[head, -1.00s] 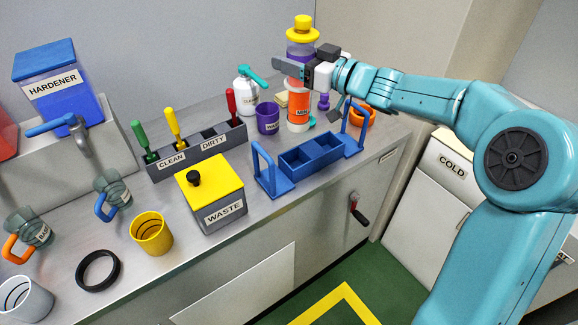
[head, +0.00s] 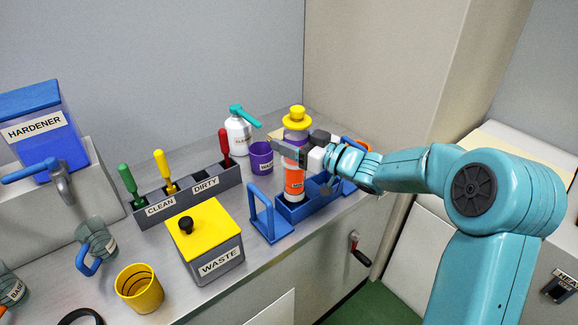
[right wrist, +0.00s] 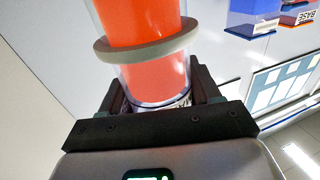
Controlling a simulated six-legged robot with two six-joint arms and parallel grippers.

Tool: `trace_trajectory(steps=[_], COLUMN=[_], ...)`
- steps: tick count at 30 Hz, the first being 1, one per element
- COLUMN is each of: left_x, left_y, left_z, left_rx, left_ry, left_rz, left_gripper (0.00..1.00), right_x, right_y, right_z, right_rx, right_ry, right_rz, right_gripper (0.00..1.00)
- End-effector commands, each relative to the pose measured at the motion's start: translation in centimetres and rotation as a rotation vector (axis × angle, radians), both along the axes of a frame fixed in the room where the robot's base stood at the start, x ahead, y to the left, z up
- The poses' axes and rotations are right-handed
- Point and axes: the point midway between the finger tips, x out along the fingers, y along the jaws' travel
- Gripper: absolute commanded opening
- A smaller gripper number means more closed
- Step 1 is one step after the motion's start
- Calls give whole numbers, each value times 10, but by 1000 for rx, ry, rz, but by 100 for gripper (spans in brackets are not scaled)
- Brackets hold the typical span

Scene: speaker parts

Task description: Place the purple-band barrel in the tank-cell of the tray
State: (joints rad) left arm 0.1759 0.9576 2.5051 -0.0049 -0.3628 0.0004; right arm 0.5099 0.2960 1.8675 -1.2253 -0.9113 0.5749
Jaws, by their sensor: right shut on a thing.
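The purple-band barrel (head: 294,182) is upright, with a yellow top, a purple band and an orange lower body. My right gripper (head: 290,152) is shut on it just below the purple band. The blue tray (head: 322,201) with two cells and upright handles is below. The barrel's lower end is over or in the tray's left cell; I cannot tell whether it touches the floor. No cell label is readable. My left gripper is out of view.
A yellow-lidded WASTE box (head: 217,262) stands left of the tray. Behind are a purple mug (head: 261,157), a white bottle (head: 238,135) and a grey CLEAN/DIRTY holder (head: 190,195). The counter's front edge is close to the tray.

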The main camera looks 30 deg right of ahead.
Motion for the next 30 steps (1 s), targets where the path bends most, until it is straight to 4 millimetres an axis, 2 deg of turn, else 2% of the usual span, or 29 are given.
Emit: trace_trajectory(steps=[1,6,14,26,27,29,30], left_x=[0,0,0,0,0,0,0], left_y=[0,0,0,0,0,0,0], left_z=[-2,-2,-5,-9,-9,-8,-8], left_rx=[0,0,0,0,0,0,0], left_ry=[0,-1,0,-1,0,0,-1], left_rz=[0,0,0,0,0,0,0], left_gripper=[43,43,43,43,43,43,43], right_x=[0,2,4,3,3,3,3], right_y=[0,1,2,2,2,2,2], right_z=[-9,-22,-60,-66,-67,-66,-66], right_rx=[3,1,2,0,0,0,0], right_ry=[-1,-3,-2,-4,-1,-1,-1], right_rz=[1,2,1,1,1,1,1], right_gripper=[0,0,0,0,65,85,88])
